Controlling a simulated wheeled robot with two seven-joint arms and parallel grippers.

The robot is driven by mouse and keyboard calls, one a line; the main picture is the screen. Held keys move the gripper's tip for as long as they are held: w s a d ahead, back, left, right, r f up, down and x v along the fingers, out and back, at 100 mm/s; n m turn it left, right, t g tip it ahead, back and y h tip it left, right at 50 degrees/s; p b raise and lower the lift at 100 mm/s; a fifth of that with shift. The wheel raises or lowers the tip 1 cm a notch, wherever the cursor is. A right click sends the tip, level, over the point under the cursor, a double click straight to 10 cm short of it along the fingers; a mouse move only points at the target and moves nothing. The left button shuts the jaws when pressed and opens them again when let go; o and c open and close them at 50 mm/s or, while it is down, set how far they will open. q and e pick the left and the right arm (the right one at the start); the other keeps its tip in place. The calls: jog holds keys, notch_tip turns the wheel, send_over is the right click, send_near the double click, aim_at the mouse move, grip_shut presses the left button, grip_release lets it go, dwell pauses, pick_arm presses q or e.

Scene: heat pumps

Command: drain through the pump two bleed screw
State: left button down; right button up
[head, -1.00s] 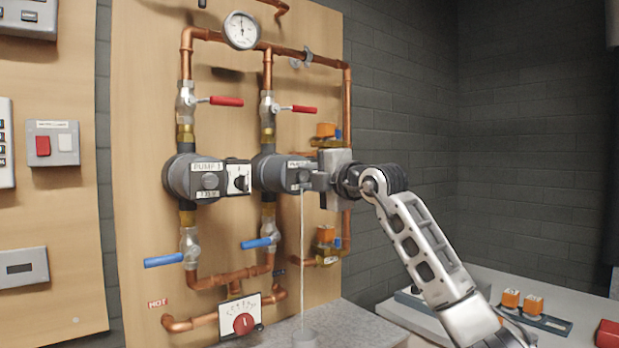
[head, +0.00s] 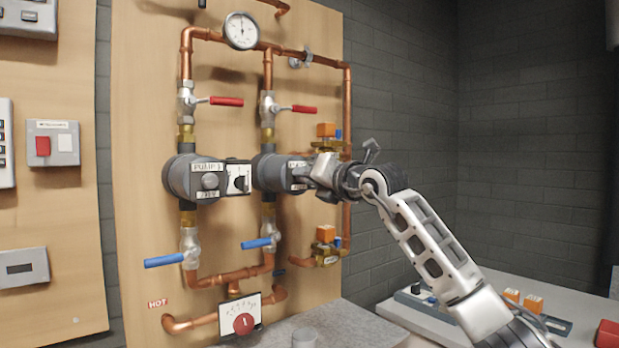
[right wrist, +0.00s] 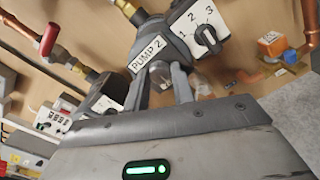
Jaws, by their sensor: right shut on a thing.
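Pump two (head: 268,174) is a dark grey pump on the right vertical copper pipe of the board. Its PUMP 2 label and white speed dial face the camera in the right wrist view (right wrist: 180,38). In the right wrist view both fingertips (right wrist: 166,78) reach the pump's face just below the label. No water stream shows under the pump. My left gripper is not in view.
Pump one (head: 192,178) is to the left. Red valve handles (head: 304,109) above and blue handles (head: 256,243) below both pumps lie crossways to the pipes. A gauge (head: 241,31) sits at the top. Orange-capped valves (head: 326,234) are close to the right.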

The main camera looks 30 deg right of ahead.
pick_arm(q)
jog(key=shift+p, duration=0.4)
pick_arm(e)
jog(key=shift+n, duration=7.3)
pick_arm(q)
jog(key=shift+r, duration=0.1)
pick_arm(e)
jog(key=o, duration=1)
pick_arm(q)
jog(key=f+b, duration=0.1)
jog(key=b, duration=0.2)
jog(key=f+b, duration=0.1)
jog(key=b, duration=0.2)
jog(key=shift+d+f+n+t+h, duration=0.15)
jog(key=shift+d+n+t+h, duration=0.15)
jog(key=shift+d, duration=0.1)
pick_arm(e)
jog(key=s+d, duration=0.1)
jog(key=s, duration=1.5)
